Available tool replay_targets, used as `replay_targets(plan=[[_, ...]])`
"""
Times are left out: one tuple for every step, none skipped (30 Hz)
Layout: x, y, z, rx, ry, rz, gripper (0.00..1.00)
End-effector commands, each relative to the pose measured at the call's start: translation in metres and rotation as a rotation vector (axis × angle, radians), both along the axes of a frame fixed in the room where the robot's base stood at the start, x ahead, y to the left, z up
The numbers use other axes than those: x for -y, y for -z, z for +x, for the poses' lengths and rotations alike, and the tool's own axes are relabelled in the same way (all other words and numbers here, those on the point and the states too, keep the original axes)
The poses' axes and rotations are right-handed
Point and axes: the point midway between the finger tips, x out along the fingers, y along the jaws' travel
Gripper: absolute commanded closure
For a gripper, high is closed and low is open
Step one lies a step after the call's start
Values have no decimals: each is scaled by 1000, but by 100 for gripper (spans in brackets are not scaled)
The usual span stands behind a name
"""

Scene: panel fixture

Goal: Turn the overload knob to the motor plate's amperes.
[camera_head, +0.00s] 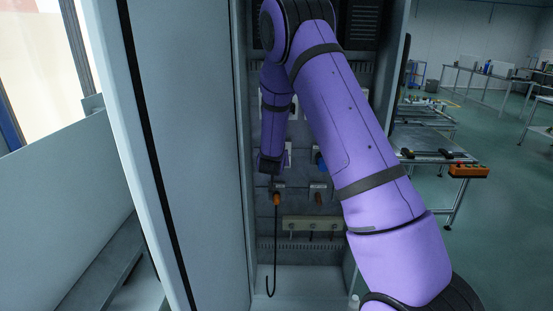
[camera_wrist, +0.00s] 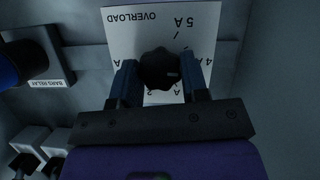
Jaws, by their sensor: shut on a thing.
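The overload knob (camera_wrist: 157,64) is dark and round, on a white dial card (camera_wrist: 125,28) that appears upside down in the wrist view. The card reads OVERLOAD, with 5 A and 4 A legible; other marks are partly hidden by my fingers. A small light mark shows on the knob's lower right. My gripper (camera_wrist: 159,70) is shut on the knob, one blue finger on each side. In the head view my purple arm hides the knob and fingers. I cannot make out the motor plate in either view.
A grey cabinet wall (camera_head: 190,130) stands close on the left of my arm. In the wrist view, a relay label (camera_wrist: 48,83) is at left, with pale blocks (camera_wrist: 32,139) below.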

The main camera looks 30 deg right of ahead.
Motion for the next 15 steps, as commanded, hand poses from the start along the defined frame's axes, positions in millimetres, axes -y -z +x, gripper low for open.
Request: replay_targets(plan=[[-3, 2, 0, -29, -4, -36, 82], [-4, 2, 0, -43, -4, -57, 82], [-4, 2, 0, -63, -5, -87, 82], [-3, 2, 0, -77, -3, -107, 82], [-4, 3, 0, -90, -4, -128, 82], [-3, 3, 0, -109, -2, -153, 82], [-4, 3, 0, -121, -4, -172, 82], [-3, 3, 0, -134, -3, -190, 82], [-3, 3, 0, -149, -3, -211, 82], [-4, 3, 0, -160, -3, -228, 82], [-3, 3, 0, -170, -3, -242, 82], [-3, 4, 0, -183, -2, -261, 82], [-3, 4, 0, -193, -3, -275, 82], [-3, 4, 0, -200, -1, -285, 82], [-3, 4, 0, -211, -1, -301, 82]])
